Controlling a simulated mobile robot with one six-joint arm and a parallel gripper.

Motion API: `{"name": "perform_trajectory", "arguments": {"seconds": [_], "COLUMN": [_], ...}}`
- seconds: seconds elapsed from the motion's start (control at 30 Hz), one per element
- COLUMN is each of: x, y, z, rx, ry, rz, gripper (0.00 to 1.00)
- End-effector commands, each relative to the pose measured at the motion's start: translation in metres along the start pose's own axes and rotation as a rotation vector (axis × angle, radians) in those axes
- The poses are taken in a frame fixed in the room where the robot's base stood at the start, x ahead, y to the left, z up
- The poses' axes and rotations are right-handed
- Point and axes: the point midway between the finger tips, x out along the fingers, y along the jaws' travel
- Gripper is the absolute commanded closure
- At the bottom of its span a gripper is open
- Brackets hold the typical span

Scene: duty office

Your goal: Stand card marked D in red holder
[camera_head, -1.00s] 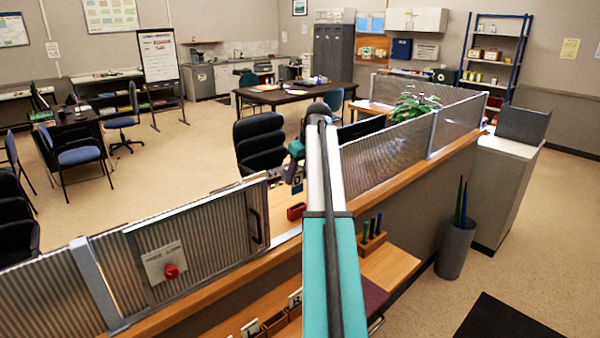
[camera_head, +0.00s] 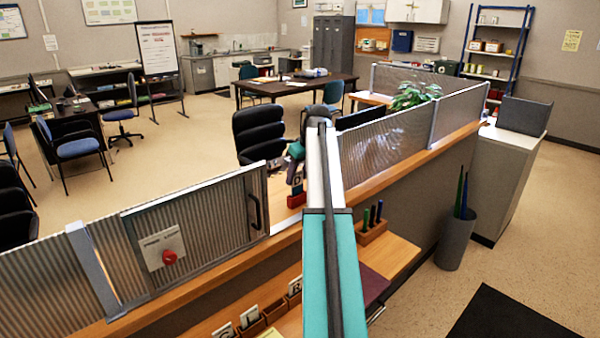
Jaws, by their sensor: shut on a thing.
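My gripper (camera_head: 296,171) is small in the view, beyond the wooden counter, pointing down. It is shut on a small dark card (camera_head: 297,189) with a pale mark; the letter is too small to read surely. The red holder (camera_head: 296,201) is directly below, and the card's lower edge appears to meet or overlap it. I cannot tell whether the card is in its slot or just above or in front of it. My arm hides the area just to the right.
A glazed screen with a red knob (camera_head: 169,257) stands left of the opening, and another screen (camera_head: 385,146) right. Lettered cards (camera_head: 249,317) stand in brown holders on the near shelf. A wooden block (camera_head: 372,232) holds several green and blue pens.

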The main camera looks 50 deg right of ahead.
Motion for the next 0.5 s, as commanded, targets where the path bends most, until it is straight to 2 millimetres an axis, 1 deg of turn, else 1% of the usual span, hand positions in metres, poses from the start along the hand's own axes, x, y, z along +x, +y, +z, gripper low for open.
{"name": "perform_trajectory", "arguments": {"seconds": [0.03,0.2,0.5], "x": [0.004,0.012,0.023], "y": [0.0,-0.001,-0.001], "z": [0.002,0.005,0.009], "rx": [0.0,-0.001,-0.001], "ry": [0.0,0.0,0.001], "rz": [0.0,0.0,0.0], "gripper": [0.79,0.79,0.79]}}
